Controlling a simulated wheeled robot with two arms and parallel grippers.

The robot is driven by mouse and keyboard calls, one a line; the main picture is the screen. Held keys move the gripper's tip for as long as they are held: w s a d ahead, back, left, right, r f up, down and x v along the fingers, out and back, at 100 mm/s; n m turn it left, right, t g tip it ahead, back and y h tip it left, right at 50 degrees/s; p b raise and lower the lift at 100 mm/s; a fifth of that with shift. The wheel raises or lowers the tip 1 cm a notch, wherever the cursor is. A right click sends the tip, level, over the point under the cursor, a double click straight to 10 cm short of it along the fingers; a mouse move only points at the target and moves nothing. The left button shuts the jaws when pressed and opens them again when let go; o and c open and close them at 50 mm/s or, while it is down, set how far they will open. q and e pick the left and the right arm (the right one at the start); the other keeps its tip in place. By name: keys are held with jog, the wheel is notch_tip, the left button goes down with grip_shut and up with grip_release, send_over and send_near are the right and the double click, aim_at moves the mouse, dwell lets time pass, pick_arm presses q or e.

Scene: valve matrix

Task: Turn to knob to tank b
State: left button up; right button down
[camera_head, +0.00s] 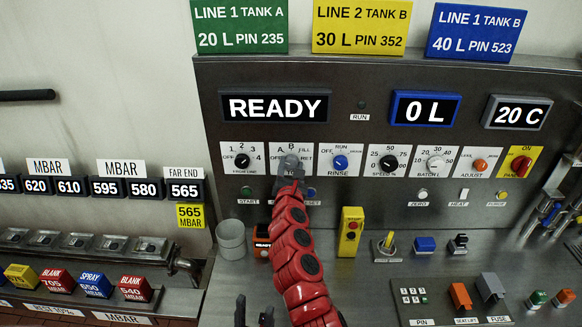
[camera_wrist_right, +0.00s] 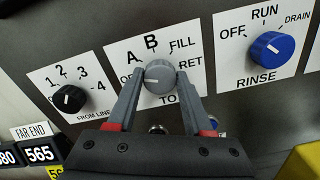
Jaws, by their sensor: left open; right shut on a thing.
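The grey TO knob (camera_wrist_right: 159,75) sits on a white plate marked A, B, FILL and RET in the right wrist view. My right gripper (camera_wrist_right: 158,88) is shut on this knob, one finger on each side. In the head view the red right arm reaches up to the panel, and the right gripper (camera_head: 289,172) covers most of the knob and part of its plate. The knob's exact pointer setting is hard to read. My left gripper (camera_head: 253,314) is open and empty at the bottom edge of the head view, well below the panel.
The black FROM LINE knob (camera_wrist_right: 69,98) is left of the grey knob, and the blue RINSE knob (camera_wrist_right: 271,47) is right. The display (camera_head: 275,107) reads READY. A grey cup (camera_head: 231,239) and a yellow switch box (camera_head: 350,232) stand on the ledge.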

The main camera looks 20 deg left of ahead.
jog(key=shift+d+f+m, duration=0.1)
jog(key=shift+f+m, duration=0.05)
jog(key=shift+m, duration=0.75)
jog(key=shift+m+b, duration=0.65)
jog(key=shift+m, duration=0.25)
jog(key=m+b, duration=0.1)
jog(key=m, duration=0.1)
jog(key=shift+w+f+m+b, duration=0.1)
jog(key=shift+m+b, duration=0.25)
jog(key=shift+m, duration=0.05)
jog(key=m+b, duration=0.2)
jog(key=shift+m, duration=0.4)
jog(key=m+b, duration=0.2)
jog(key=b, duration=0.1)
jog(key=shift+f+m, duration=0.1)
jog(key=shift+m, duration=0.3)
jog(key=shift+m+b, duration=0.8)
jog(key=shift+b, duration=0.15)
jog(key=shift+r, duration=0.2)
